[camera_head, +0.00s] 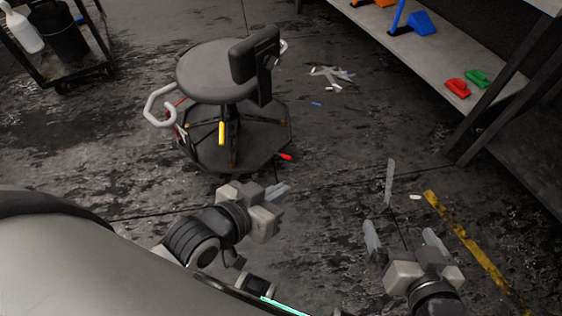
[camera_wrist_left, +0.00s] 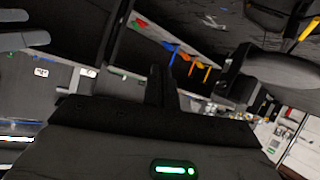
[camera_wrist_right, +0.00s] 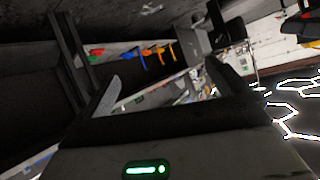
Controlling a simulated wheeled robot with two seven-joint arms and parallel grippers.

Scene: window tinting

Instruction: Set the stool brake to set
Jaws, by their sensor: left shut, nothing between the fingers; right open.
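The stool (camera_head: 212,72) stands upright on the floor at upper left centre, with a round dark seat, a backrest (camera_head: 255,58) and a flat dark base (camera_head: 262,128). A yellow lever (camera_head: 222,132) hangs under the seat. A small red pedal-like piece (camera_head: 285,156) sticks out at the base's front right edge. I cannot tell which part is the brake or its setting. My left gripper (camera_head: 278,193) is shut and empty, in front of the stool and apart from it. My right gripper (camera_head: 404,240) is open and empty, further right, over bare floor.
A workbench (camera_head: 440,55) at upper right carries red (camera_head: 458,88), green (camera_head: 477,77) and blue (camera_head: 422,24) items. A cart (camera_head: 75,75) with a white bottle and black bucket stands upper left. Scraps (camera_head: 330,74) lie behind the stool. Floor before the stool is mostly clear.

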